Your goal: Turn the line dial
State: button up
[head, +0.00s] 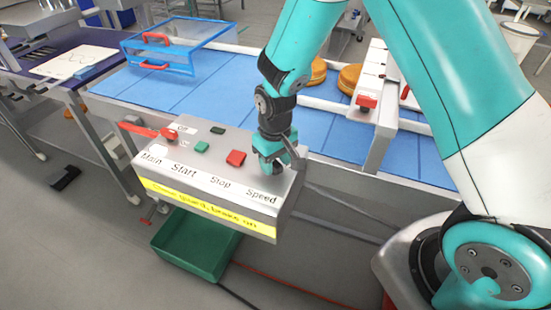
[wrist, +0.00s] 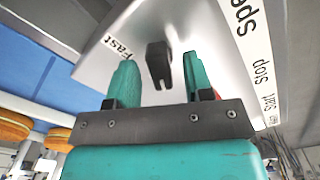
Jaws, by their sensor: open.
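The line dial (wrist: 158,64) is a black knob with a notch in its end, on the grey control box (head: 215,188). It shows in the wrist view near a "Fast" label (wrist: 118,46). In the head view my gripper (head: 276,163) is over the box's right end, above the "Speed" label (head: 262,197), and covers the dial. In the wrist view the two teal fingers of my gripper (wrist: 160,78) are apart, one on each side of the dial, with gaps to it. Whether the fingertips touch the box face cannot be told.
The box also has a red lever (head: 150,131), a green button (head: 202,147) and a red button (head: 236,158). A blue conveyor (head: 225,98) with a blue-framed guard (head: 160,58) runs behind. A green bin (head: 190,250) sits below the box.

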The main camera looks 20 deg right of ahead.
jog(key=shift+f, duration=0.25)
grip_shut()
